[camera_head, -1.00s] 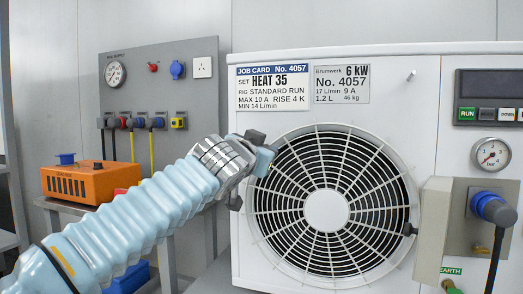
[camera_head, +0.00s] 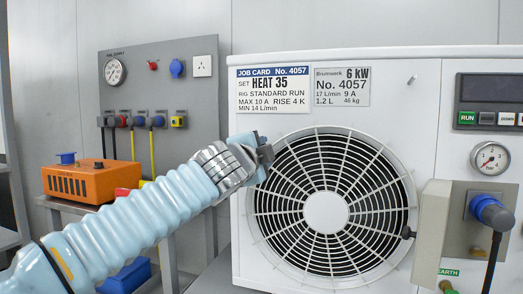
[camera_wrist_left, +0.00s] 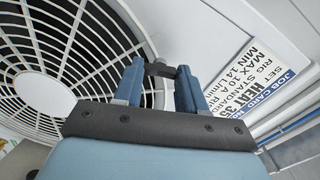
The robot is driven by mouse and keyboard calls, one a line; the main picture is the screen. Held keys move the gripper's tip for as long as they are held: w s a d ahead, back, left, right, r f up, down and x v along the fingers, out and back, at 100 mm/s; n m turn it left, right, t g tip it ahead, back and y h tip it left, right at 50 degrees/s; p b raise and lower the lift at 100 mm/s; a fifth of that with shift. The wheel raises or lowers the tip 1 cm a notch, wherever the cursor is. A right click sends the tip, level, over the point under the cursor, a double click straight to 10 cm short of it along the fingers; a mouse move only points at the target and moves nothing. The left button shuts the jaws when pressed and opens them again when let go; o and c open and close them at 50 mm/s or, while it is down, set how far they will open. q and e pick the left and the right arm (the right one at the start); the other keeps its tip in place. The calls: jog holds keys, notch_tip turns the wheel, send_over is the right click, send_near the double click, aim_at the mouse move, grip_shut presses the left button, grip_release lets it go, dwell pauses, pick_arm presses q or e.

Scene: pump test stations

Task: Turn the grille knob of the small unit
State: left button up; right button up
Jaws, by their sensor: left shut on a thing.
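The small unit (camera_head: 430,75) is a white case with a round fan grille (camera_head: 372,190) in its front. My left gripper (camera_head: 266,153) is at the upper left rim of the grille. In the left wrist view my left gripper (camera_wrist_left: 160,78) has its two blue fingers shut on a small dark grille knob (camera_wrist_left: 160,69) beside the grille (camera_wrist_left: 50,55). The fingers hide most of this knob, and in the head view my gripper covers it. A similar dark knob (camera_head: 408,232) shows at the right rim. My right gripper is not in view.
A job card (camera_head: 272,90) is close above my left gripper. An orange device (camera_head: 90,180) stands on a bench at the left, below a grey supply panel (camera_head: 135,80).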

pick_arm(q)
jog(key=shift+d+m, duration=0.1)
jog(key=shift+m, duration=1)
jog(key=o, duration=1.1)
jog(key=shift+c, duration=0.2)
jog(key=b+v, duration=0.3)
jog(key=v, duration=1.1)
